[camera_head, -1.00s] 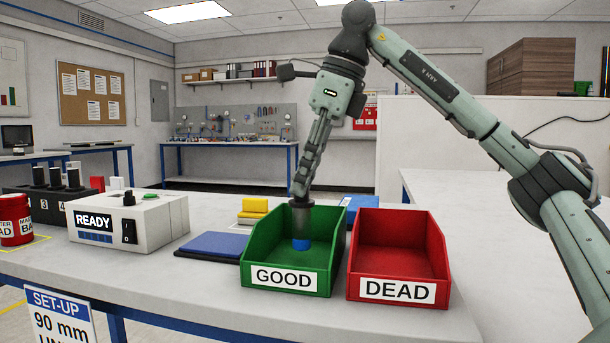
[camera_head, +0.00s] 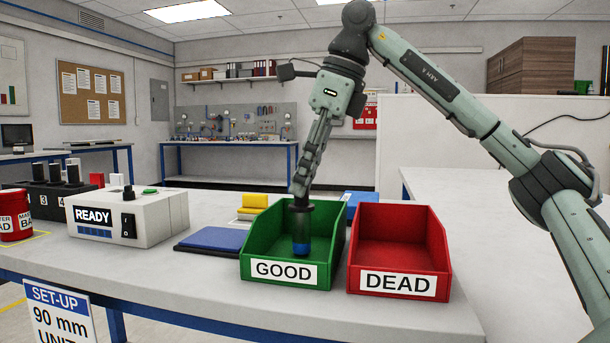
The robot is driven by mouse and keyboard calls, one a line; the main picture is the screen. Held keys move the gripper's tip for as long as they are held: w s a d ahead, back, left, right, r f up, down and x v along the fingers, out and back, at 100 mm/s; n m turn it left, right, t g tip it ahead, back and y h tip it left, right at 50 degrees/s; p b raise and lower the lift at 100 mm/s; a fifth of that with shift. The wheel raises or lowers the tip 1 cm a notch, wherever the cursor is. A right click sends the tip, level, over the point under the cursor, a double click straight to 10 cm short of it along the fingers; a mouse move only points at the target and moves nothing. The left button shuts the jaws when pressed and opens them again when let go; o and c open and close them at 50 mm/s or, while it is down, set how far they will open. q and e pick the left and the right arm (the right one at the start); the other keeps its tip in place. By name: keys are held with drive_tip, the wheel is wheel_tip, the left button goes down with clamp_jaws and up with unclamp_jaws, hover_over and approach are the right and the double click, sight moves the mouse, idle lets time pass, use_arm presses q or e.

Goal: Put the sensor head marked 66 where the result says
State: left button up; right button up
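My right gripper (camera_head: 300,194) points down over the green GOOD bin (camera_head: 258,269) and is shut on a dark cylindrical sensor head (camera_head: 301,224). The head hangs upright, its blue lower band (camera_head: 301,250) inside the bin, below the rim height. I cannot tell whether it touches the bin floor. No number can be read on it. The red DEAD bin (camera_head: 421,258) stands to the right and looks empty. The white tester (camera_head: 158,218) at the left shows READY on its display. My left gripper is not in view.
A blue pad (camera_head: 212,240) lies left of the green bin, with a yellow block (camera_head: 253,201) behind it. A black rack (camera_head: 47,203) with several dark cylinders and a red container (camera_head: 14,224) stand at the far left. The front table strip is clear.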

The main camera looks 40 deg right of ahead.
drive_tip(key=shift+o, duration=1.3)
drive_tip(key=shift+r, duration=0.1)
drive_tip(key=v, duration=1.2)
